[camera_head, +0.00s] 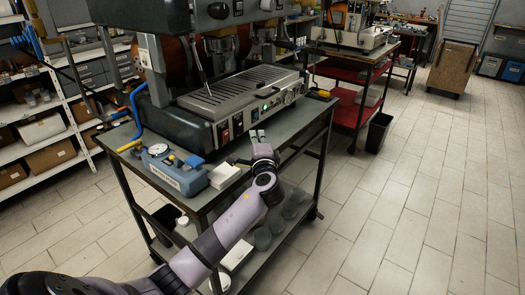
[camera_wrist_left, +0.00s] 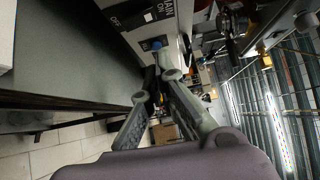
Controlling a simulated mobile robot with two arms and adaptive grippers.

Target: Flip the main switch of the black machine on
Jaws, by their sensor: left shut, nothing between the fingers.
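The black machine (camera_head: 180,125) stands on a metal-framed cart in the head view, with a silver tray top and a front panel. The panel has red switches (camera_head: 224,133) and a lit green light (camera_head: 266,107). My left gripper (camera_head: 258,134) is shut and empty, just in front of the panel's lower part. In the left wrist view, a label reading MAIN, ON and OFF (camera_wrist_left: 140,14) sits above a blue-and-black switch knob (camera_wrist_left: 156,44). My left fingertips (camera_wrist_left: 158,74) are close to this knob; I cannot tell whether they touch. My right gripper is not in view.
A blue-grey device (camera_head: 165,168) and a white box (camera_head: 224,176) stand on the cart's front left corner. White shelving (camera_head: 50,105) stands at the left. A red cart (camera_head: 360,105) and a black bin (camera_head: 379,132) are behind. The tiled floor at right is clear.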

